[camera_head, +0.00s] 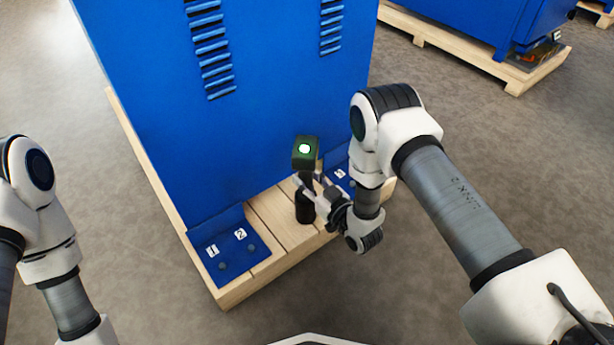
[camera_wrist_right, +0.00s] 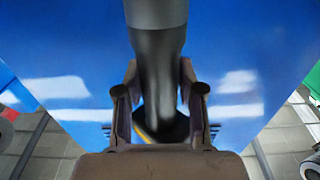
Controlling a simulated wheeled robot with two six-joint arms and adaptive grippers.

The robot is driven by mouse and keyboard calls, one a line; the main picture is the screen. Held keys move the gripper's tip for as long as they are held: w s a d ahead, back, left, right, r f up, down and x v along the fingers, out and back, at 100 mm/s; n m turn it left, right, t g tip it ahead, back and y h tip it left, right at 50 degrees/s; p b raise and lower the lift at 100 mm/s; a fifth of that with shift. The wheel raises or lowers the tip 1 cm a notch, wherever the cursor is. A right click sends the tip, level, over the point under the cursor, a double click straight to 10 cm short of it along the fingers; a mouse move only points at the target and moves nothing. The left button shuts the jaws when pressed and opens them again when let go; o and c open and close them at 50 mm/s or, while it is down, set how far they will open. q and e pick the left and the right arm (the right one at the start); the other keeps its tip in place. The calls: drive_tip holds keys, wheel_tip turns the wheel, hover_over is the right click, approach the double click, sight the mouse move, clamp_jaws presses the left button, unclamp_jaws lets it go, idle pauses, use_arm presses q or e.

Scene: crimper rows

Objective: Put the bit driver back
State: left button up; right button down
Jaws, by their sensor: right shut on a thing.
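The bit driver (camera_head: 305,157) is upright, with a dark green head, a glowing white-green light on top and a black lower end. My right gripper (camera_head: 311,190) is shut around its middle. In the wrist view the driver's dark shaft (camera_wrist_right: 158,60) stands between the two fingers of the right gripper (camera_wrist_right: 159,95). The driver's lower end shows against the pallet boards; I cannot tell whether it touches them. My left gripper is out of view; only arm links show at the left.
A tall blue cabinet (camera_head: 270,100) stands on a wooden pallet (camera_head: 290,240). A blue plate (camera_head: 225,265) with labels 1 and 2 lies left of the driver. Another blue plate (camera_head: 334,160) with a number label is at the right, partly behind my right arm. Concrete floor is open around.

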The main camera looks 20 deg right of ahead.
drive_tip(key=c, duration=0.7)
unclamp_jaws()
